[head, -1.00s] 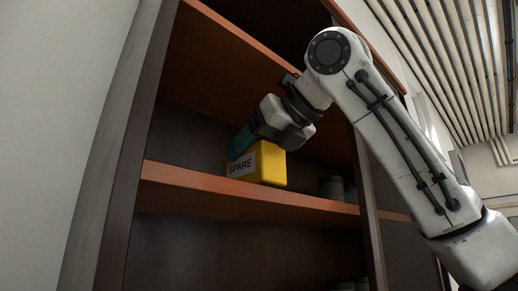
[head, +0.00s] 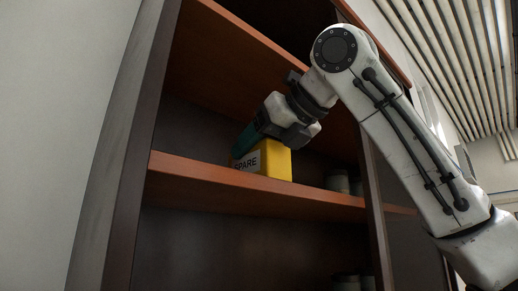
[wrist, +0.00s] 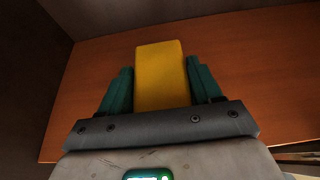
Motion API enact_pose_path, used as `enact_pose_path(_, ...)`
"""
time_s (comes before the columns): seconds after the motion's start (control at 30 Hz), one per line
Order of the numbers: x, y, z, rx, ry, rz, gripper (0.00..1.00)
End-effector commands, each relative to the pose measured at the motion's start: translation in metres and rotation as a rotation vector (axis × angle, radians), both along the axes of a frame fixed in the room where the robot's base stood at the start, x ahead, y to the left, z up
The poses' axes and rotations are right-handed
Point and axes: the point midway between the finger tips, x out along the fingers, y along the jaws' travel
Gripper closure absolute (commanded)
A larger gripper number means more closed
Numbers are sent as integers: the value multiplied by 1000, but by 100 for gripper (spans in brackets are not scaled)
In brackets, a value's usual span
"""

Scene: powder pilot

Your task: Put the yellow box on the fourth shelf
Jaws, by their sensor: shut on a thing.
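The yellow box (head: 275,160) with a white label reading "SPARE", partly covered, is at the orange-brown shelf (head: 200,172) in the middle of the head view. My gripper (head: 252,148) reaches down to it from the upper right, its teal fingers around the box. In the wrist view the yellow box (wrist: 161,75) lies between the two fingers of my gripper (wrist: 160,82), above the shelf board (wrist: 245,60). The shelf's front edge hides the bottom of the box in the head view, so I cannot tell whether it touches the board.
Grey jars (head: 338,182) stand on the same shelf to the right, and more jars (head: 350,283) stand on the shelf below. Another shelf board (head: 235,50) is close above my gripper. The cabinet's left side panel (head: 140,130) borders the space. Board left of the box looks clear.

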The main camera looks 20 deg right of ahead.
Motion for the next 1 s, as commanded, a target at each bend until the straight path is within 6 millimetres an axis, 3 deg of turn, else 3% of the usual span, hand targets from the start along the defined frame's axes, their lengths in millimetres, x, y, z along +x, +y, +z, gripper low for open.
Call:
enact_pose_path(0.03, 0, 0, -1, 0, -1, 0, 74)
enact_pose_path(0.07, 0, 0, -1, 0, -1, 0, 35)
enact_pose_path(0.37, 0, 0, -1, 0, 0, 0, 7)
enact_pose_path(0.53, 0, 0, -1, 0, 0, 0, 7)
enact_pose_path(0.6, 0, 0, -1, 0, 1, 0, 0)
enact_pose_path(1.0, 0, 0, -1, 0, 0, 0, 0)
